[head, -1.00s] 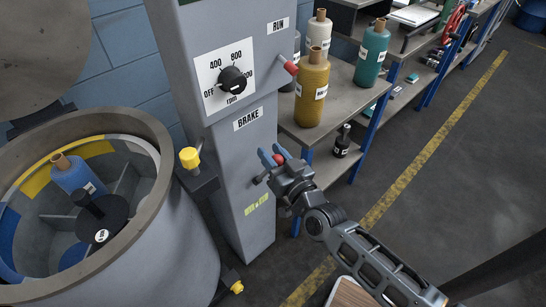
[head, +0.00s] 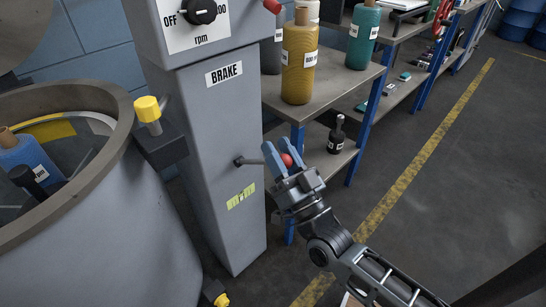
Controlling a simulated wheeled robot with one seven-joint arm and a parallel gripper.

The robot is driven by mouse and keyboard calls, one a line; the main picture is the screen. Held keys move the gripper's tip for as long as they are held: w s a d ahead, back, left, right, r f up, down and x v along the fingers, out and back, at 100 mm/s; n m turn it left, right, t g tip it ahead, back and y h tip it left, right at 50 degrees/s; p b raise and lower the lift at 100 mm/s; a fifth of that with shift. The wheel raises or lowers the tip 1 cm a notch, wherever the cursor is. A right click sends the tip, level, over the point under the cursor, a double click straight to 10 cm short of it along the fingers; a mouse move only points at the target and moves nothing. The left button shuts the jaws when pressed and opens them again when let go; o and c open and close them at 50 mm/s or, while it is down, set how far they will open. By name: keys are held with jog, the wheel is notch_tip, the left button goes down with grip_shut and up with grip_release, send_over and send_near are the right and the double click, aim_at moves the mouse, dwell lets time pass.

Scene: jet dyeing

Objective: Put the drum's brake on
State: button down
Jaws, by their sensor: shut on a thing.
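The brake lever (head: 254,161) is a dark rod that comes out of the grey column (head: 215,130) below its BRAKE label (head: 224,74). It runs roughly level in the picture to a red ball knob (head: 287,160). My gripper (head: 274,144) has its blue fingers shut on the red knob, one on each side, hiding part of it. The drum (head: 105,220) stands at left with its top open and a blue cone (head: 25,156) inside.
The rpm dial (head: 201,10) and a red-tipped lever (head: 273,6) are higher on the column. A yellow-knobbed clamp (head: 148,109) sits at the drum's rim. A bench (head: 325,88) with yarn cones stands behind my gripper.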

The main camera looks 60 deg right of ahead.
jog(key=shift+s+a+f+b, duration=0.25)
jog(key=shift+s+f+b, duration=0.6)
jog(key=shift+f, duration=0.25)
jog(key=c, duration=0.8)
grip_release()
jog(key=shift+o, duration=0.2)
jog(key=shift+f, duration=0.1)
jog(key=v, duration=0.7)
jog(key=shift+s+a+f, duration=0.15)
jog(key=shift+s+f, duration=0.05)
jog(key=shift+s, duration=0.1)
